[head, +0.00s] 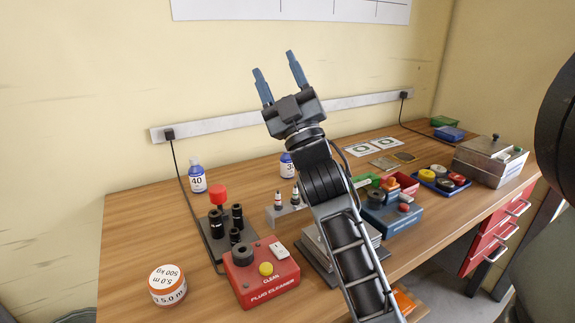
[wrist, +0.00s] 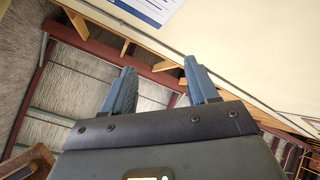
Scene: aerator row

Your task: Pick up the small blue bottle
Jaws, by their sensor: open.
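Two small blue bottles stand upright at the back of the wooden workbench in the head view. The left one (head: 197,178) has a white label reading 40 and is fully visible. The other (head: 288,165) has a label that starts with 3 and is partly hidden behind my arm. My gripper (head: 280,73) is raised well above the bench in front of the wall, its two blue fingers apart and empty, pointing up. In the wrist view, my fingers (wrist: 157,88) show against the ceiling, with nothing between them. No bottle shows in the wrist view.
The workbench (head: 140,225) holds a red plug cleaner box (head: 262,276), a stand with black cylinders and a red knob (head: 219,196), an orange-and-white round tape (head: 167,286), a blue tray (head: 440,181) and a metal box (head: 490,161). A power rail (head: 225,122) runs along the wall.

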